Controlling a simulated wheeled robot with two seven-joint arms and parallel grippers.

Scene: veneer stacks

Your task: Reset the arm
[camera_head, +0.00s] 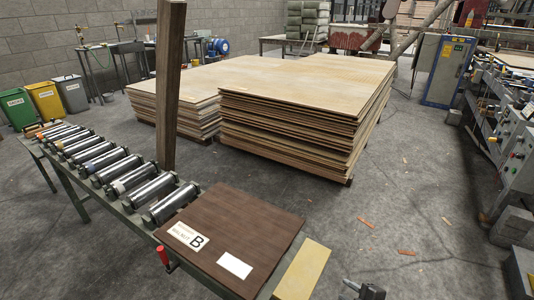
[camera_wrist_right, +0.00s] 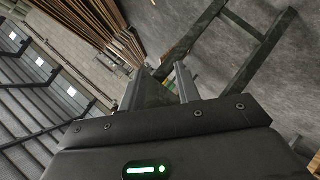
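My right gripper (camera_head: 360,288) shows at the bottom edge of the head view, to the right of the roller table and above the floor. In the right wrist view the two fingers (camera_wrist_right: 156,84) stand apart with nothing between them, so it is open and empty. My left gripper is in neither view. A dark brown board (camera_head: 235,228) with a label marked B and a blank white label lies on the near end of the roller table.
A roller table (camera_head: 75,185) runs along the left. A yellowish strip (camera_head: 302,270) lies beside the board. A wooden post (camera_head: 168,90) stands behind the rollers. Veneer stacks (camera_head: 285,130) fill the middle. Machinery (camera_head: 515,150) lines the right. Open floor (camera_head: 420,210) lies between.

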